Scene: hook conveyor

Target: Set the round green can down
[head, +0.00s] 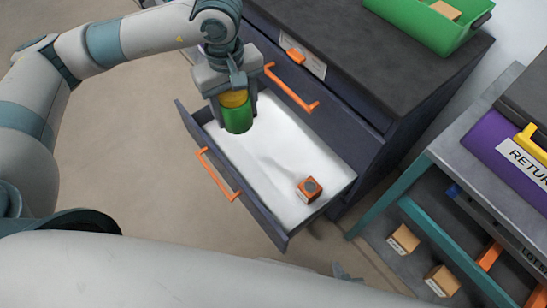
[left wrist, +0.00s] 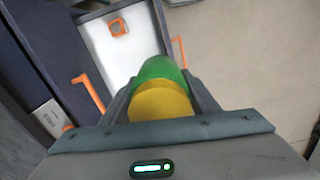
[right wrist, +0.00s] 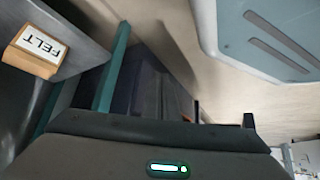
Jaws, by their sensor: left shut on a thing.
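The round green can (head: 238,118) has a yellow top and is held in my left gripper (head: 238,103), above the left part of an open drawer (head: 270,158) with a white bottom. The left wrist view shows the can (left wrist: 161,90) between the two fingers, with the drawer beyond it. My left gripper is shut on the can. I cannot tell the exact height of the can over the drawer bottom. In the right wrist view my right gripper's fingers (right wrist: 150,122) show only in part at the lower edge, and nothing is seen between them.
A green bin (head: 420,22) stands on the dark cabinet top (head: 370,50). A shelf cart (head: 440,165) with small boxes stands at right. The drawer's middle is clear.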

